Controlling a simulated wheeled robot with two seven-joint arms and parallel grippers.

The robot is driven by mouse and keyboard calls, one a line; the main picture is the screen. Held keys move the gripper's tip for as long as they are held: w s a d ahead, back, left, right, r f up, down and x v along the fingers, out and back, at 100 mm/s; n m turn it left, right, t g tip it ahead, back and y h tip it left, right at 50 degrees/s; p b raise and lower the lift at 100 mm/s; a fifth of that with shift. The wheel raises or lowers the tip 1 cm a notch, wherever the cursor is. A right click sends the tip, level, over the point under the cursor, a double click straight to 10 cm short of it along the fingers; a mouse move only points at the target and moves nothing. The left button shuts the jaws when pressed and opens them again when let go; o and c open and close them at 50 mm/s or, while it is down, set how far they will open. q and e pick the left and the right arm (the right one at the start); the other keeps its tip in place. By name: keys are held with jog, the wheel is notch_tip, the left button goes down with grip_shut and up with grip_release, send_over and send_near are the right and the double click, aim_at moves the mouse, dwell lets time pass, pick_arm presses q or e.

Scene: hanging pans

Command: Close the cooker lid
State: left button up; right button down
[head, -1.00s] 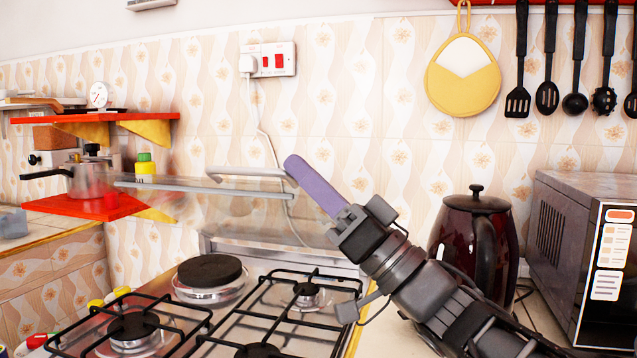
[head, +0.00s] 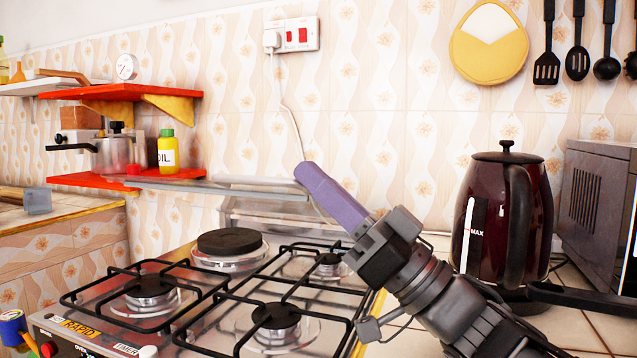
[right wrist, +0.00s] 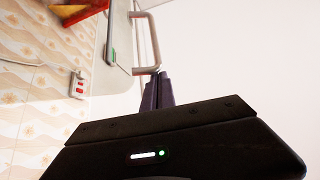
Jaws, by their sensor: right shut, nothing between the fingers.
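The cooker's glass lid (head: 185,186) shows almost edge-on in the head view, raised above the back of the cooker (head: 110,335). A bar handle (head: 262,183) runs along it. In the right wrist view the lid (right wrist: 118,45) is a pale panel, with the handle (right wrist: 155,40) standing off it. My right gripper (head: 308,172) is shut and empty, its purple fingers at the right end of the handle. In the right wrist view the fingertips (right wrist: 157,78) are close to the handle's end; whether they touch is unclear. My left gripper is out of view.
A dark red kettle (head: 490,225) and a microwave (head: 600,200) stand on the right.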

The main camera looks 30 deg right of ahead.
notch_tip(320, 180, up, 10)
jog(key=p, duration=0.4)
jog(key=shift+p, duration=0.4)
